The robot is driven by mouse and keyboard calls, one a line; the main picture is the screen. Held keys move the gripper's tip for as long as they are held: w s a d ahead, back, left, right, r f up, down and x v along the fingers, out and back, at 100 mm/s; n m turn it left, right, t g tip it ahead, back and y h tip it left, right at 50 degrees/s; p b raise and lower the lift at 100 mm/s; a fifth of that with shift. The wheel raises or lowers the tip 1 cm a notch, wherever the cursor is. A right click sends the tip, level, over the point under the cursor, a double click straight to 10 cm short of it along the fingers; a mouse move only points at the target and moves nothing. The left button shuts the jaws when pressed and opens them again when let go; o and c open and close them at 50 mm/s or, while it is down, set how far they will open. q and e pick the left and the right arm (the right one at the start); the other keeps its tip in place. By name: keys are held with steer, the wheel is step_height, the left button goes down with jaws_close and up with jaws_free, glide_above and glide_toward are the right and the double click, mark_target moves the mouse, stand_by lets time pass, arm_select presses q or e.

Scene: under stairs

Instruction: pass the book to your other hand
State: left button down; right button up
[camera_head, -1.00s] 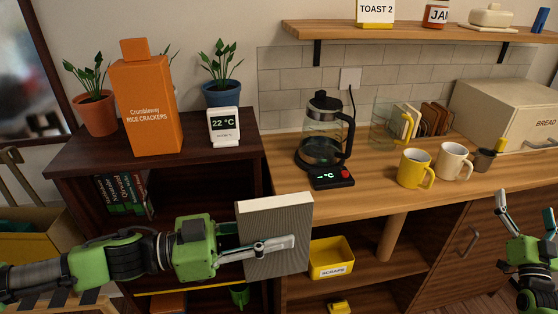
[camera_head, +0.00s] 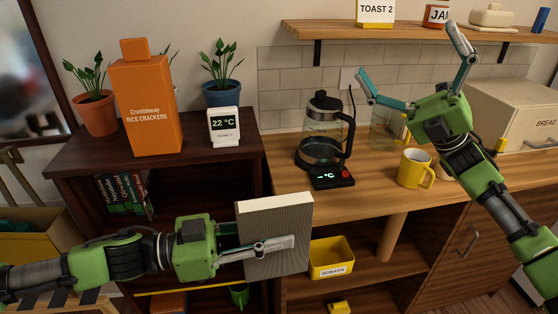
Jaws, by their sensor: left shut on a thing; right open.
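The book (camera_head: 277,219) is grey with a pale top edge. It stands upright in the air in front of the gap between the dark bookcase and the wooden counter. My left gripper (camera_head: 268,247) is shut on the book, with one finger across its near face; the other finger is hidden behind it. My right gripper (camera_head: 411,68) is open and empty. It is raised above the counter, up and to the right of the book and well apart from it, with its fingers spread toward the wall and shelf.
A glass coffee maker (camera_head: 323,132) stands on the counter (camera_head: 290,176) above the book. A yellow mug (camera_head: 413,170) and a bread box (camera_head: 500,112) are near my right arm. A cracker box (camera_head: 146,108) and a thermometer display (camera_head: 224,126) stand on the bookcase. A yellow scraps bin (camera_head: 331,258) sits below.

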steer(key=s+a+r+n+g+h, duration=0.3)
steer(key=s+a+n+g+h, duration=0.3)
steer(key=s+a+n+g, duration=0.55)
steer(key=s+a+f+n+h, duration=0.4)
steer(key=s+a+n+h, duration=0.4)
steer(key=a+n, duration=0.15)
steer(key=n+t+h, duration=1.3)
steer(key=n+t, duration=0.1)
steer(key=t, duration=0.1)
glide_toward(274, 202)
steer(key=x, duration=1)
steer(key=shift+f, duration=0.25)
